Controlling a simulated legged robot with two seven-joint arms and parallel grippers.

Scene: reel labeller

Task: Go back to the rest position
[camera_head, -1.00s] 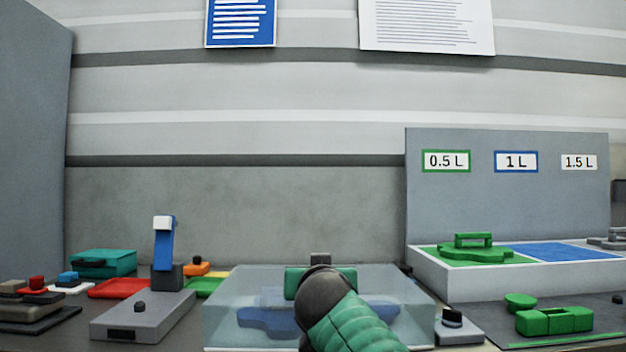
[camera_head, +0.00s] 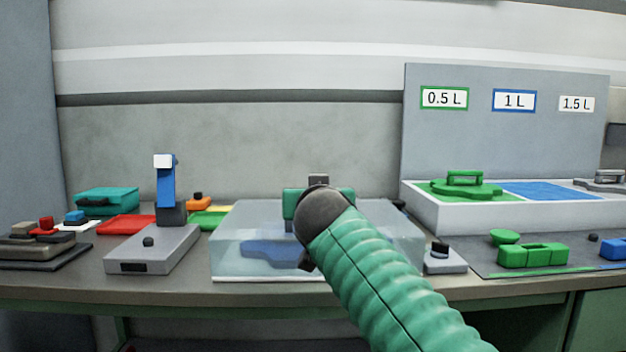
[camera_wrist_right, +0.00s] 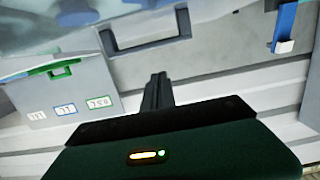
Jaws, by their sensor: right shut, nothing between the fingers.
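My right arm, in a green ribbed sleeve with a dark wrist, reaches forward over the clear bin in the head view. Its gripper (camera_head: 318,180) is mostly hidden behind the wrist; green housing shows on both sides and a grey tip above. In the right wrist view the fingers (camera_wrist_right: 158,78) are together with nothing between them, above the dark green housing. My left gripper is in neither view.
The clear bin (camera_head: 228,262) with a blue shape inside is under the arm. A grey stand with a blue post (camera_head: 166,188) is left of it. A small grey block (camera_head: 445,262) is close right. The labelled panel (camera_head: 500,150) stands behind green and blue pads.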

